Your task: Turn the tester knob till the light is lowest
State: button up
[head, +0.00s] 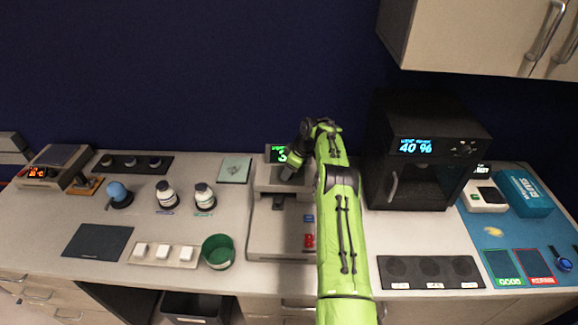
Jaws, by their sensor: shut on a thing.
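A grey tester (262,232) stands at the middle of the bench, with a small green-lit display (276,153) on its upper part. My green arm reaches over it and covers its right side. My gripper (288,172) points down at the upper front of the tester, just below the display. It is shut on what seems to be the tester knob; the fingers hide the knob. The display's digits are partly covered by my gripper. A black cabinet (408,185) on the right has a blue display (416,147) that reads 40 %; its small top line is too blurred to read.
A green cup (218,251), two white jars (204,196) and a tray of white blocks (163,254) stand left of the tester. A black three-well plate (430,272) lies at front right. A wall cupboard (480,35) hangs at upper right.

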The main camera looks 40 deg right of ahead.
jog(key=shift+w+r+n, duration=0.1)
jog(key=shift+r+n, duration=0.05)
jog(key=shift+n, duration=0.45)
jog(key=shift+n+y, duration=0.3)
jog(key=o, duration=1)
jog(key=r+b, duration=0.1)
jog(key=b, duration=0.2)
jog(key=shift+s+d, duration=0.3)
jog(key=shift+s, duration=0.05)
jog(key=p+v, duration=0.3)
jog(key=v, duration=0.7)
jog(key=shift+w+a+r, duration=0.1)
jog(key=shift+r, duration=0.25)
